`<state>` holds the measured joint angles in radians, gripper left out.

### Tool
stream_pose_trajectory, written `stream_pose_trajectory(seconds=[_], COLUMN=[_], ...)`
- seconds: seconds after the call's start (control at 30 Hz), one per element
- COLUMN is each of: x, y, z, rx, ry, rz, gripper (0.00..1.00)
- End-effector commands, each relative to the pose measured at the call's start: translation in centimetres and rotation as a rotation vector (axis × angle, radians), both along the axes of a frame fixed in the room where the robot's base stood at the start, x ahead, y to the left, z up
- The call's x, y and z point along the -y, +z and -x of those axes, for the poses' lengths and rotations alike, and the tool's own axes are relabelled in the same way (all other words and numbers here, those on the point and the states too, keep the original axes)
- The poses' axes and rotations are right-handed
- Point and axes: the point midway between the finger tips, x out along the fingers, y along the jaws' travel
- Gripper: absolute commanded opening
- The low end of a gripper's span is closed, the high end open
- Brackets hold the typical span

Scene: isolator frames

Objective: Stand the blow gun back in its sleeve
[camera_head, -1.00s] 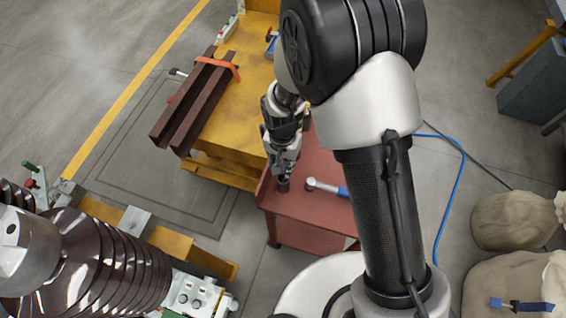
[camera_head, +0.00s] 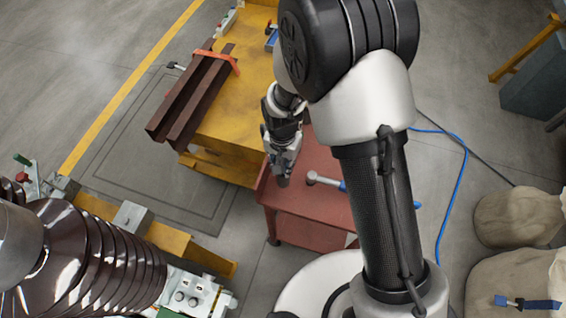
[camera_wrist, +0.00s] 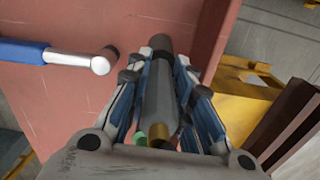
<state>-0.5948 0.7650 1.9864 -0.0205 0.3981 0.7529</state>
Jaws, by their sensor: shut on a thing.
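My gripper (camera_head: 283,178) is low over the left part of the red cart top (camera_head: 325,205). In the wrist view my gripper (camera_wrist: 166,62) is shut on a grey cylindrical thing with a dark far end, which seems to be the blow gun (camera_wrist: 158,98). Its long axis runs between the two fingers. A brass-coloured piece and a green piece show at its near end. I cannot tell if its dark end touches the cart top. I cannot make out the sleeve for certain in either view.
A blue-handled tool with a silver head (camera_head: 322,180) lies on the cart, right of my gripper; it also shows in the wrist view (camera_wrist: 65,56). A yellow bench (camera_head: 235,125) with brown beams (camera_head: 195,95) stands left. A blue hose (camera_head: 455,190) lies on the floor.

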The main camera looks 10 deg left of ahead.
Motion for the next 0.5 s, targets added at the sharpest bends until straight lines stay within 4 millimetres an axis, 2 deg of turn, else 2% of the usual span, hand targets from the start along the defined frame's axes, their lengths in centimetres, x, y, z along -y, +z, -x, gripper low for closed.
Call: stream_pose_trajectory(seconds=[0.2, 0.23, 0.5], x=[-0.02, -0.02, -0.01], y=[0.07, 0.07, 0.06], z=[-0.02, -0.02, -0.01], rx=[0.0, 0.0, 0.0], ry=[0.0, 0.0, 0.0], rz=[0.0, 0.0, 0.0], gripper=[0.0, 0.22, 0.4])
